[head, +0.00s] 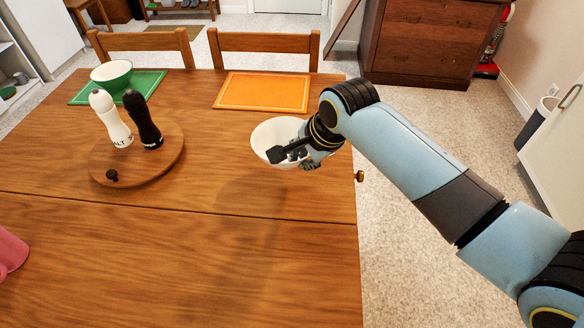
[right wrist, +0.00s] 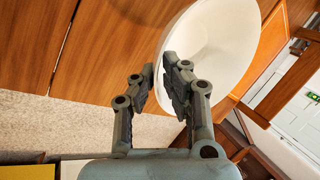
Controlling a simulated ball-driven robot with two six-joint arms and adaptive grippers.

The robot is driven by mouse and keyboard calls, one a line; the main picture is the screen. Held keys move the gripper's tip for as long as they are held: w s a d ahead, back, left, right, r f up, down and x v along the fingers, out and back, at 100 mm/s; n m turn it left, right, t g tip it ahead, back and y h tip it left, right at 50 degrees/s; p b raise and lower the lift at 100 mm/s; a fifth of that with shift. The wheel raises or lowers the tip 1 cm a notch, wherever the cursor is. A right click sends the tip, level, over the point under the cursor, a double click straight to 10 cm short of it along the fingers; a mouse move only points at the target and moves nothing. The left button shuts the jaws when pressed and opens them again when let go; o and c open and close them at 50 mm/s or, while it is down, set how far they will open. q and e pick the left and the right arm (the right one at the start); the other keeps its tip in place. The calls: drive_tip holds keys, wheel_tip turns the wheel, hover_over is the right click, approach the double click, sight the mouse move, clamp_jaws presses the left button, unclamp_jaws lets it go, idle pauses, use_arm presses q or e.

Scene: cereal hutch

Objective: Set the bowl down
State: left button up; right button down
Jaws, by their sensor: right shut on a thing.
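A white bowl (head: 272,133) is upright in the head view, on the right half of the wooden table, nearer to me than the orange placemat (head: 261,91). My right gripper (head: 296,156) is shut on the bowl's near right rim. A dark shadow lies on the table nearer to me than the bowl, and the bowl looks held above the wood. In the right wrist view the bowl (right wrist: 215,42) shows beyond the two fingers (right wrist: 162,72), with its wall at their tips. The exact contact is partly hidden. My left gripper is out of view.
A green bowl (head: 111,74) sits on a green placemat (head: 148,82) at the back left. A round wooden board (head: 168,163) holds a white shaker (head: 112,120) and a black shaker (head: 143,122). A pink object (head: 10,252) is at the left edge. The near table middle is clear.

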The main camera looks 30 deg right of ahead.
drive_tip(key=shift+w+a+f, duration=0.2)
drive_tip(key=shift+w+f, duration=0.1)
drive_tip(key=shift+w, duration=0.2)
drive_tip(key=shift+w+a+f, duration=0.2)
drive_tip(key=shift+w+f, duration=0.1)
drive_tip(key=shift+w, duration=0.15)
drive_tip(key=shift+w+f, duration=0.1)
drive_tip(key=shift+f, duration=1.95)
drive_tip(key=c, duration=1.5)
unclamp_jaws()
drive_tip(key=shift+f, duration=0.1)
drive_tip(key=shift+o, duration=0.2)
